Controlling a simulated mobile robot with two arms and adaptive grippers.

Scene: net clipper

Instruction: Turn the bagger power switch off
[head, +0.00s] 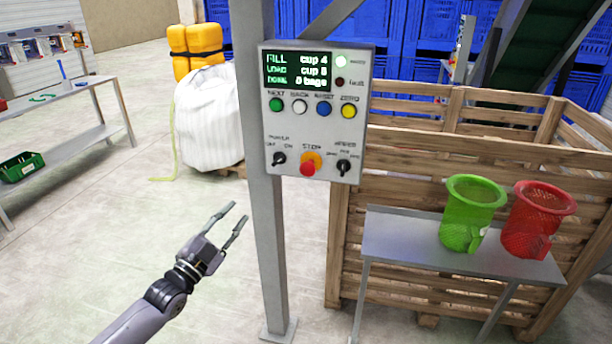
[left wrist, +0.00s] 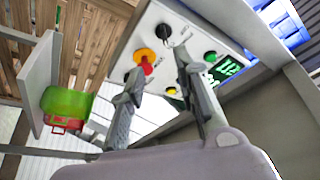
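The control box (head: 316,112) is mounted on a grey post. Its power switch (head: 279,158) is a black rotary knob at the lower left, under the labels OFF and ON; I cannot tell clearly which its pointer faces. In the left wrist view the box is turned sideways, and the power switch (left wrist: 162,31) shows above the red and orange stop button (left wrist: 145,58). My left gripper (head: 238,213) is open and empty, below and left of the box, apart from it. Its two spread fingers (left wrist: 157,62) overlap the box in the wrist view. My right gripper is out of view.
The post (head: 262,230) stands right of my left gripper. A small metal table (head: 400,235) holds a green basket (head: 470,212) and a red basket (head: 535,220), before a wooden crate (head: 400,150). Open floor lies left of the post.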

